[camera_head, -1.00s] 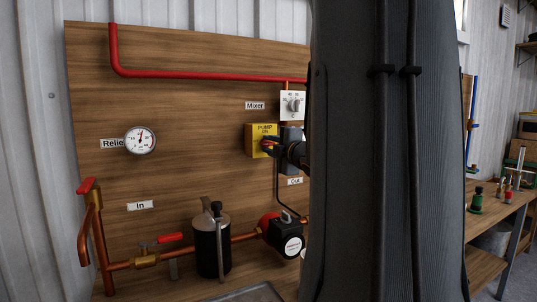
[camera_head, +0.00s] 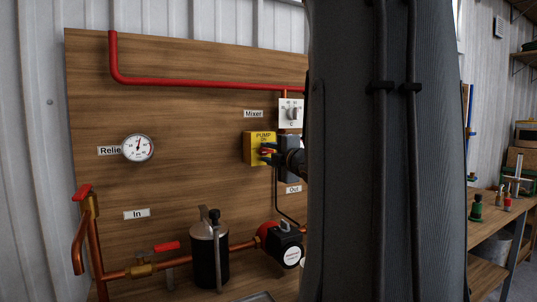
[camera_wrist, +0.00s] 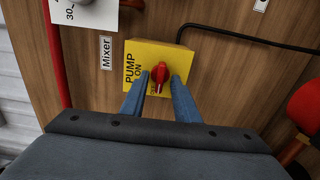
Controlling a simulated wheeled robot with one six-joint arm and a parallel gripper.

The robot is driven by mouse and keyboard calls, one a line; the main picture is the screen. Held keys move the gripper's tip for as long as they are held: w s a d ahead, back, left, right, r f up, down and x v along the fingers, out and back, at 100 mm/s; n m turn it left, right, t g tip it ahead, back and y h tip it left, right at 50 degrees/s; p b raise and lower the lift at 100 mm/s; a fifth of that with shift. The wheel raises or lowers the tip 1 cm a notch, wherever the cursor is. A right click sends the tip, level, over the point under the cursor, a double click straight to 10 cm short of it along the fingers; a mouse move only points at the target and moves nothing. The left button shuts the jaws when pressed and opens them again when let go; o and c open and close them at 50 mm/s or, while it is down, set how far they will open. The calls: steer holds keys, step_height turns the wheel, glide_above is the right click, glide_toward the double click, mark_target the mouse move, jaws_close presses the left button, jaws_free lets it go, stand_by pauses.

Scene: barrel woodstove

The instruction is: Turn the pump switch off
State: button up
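The yellow pump switch box (camera_head: 257,147) is on the wooden board in the head view. It also shows in the wrist view (camera_wrist: 131,54), lettered PUMP and ON. Its red knob (camera_wrist: 160,74) lies along the picture's vertical in the wrist view, with a pale mark at its lower end. Small lettering near that mark is too small to read surely. My gripper (camera_wrist: 161,82) has one blue finger on each side of the knob, with narrow gaps showing, so it looks open around it. In the head view my gripper (camera_head: 270,152) is in front of the box and partly covers the knob.
The white mixer dial (camera_head: 292,112) is just above right of the box. A red pipe (camera_head: 210,82) runs above. A black-and-red pump (camera_head: 284,243) and a dark canister (camera_head: 208,252) stand below. A black cable (camera_wrist: 240,36) passes beside the box. My arm hides the board's right side.

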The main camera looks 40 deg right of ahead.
steer(key=shift+s, duration=0.1)
steer(key=v, duration=0.7)
steer(key=shift+s, duration=0.3)
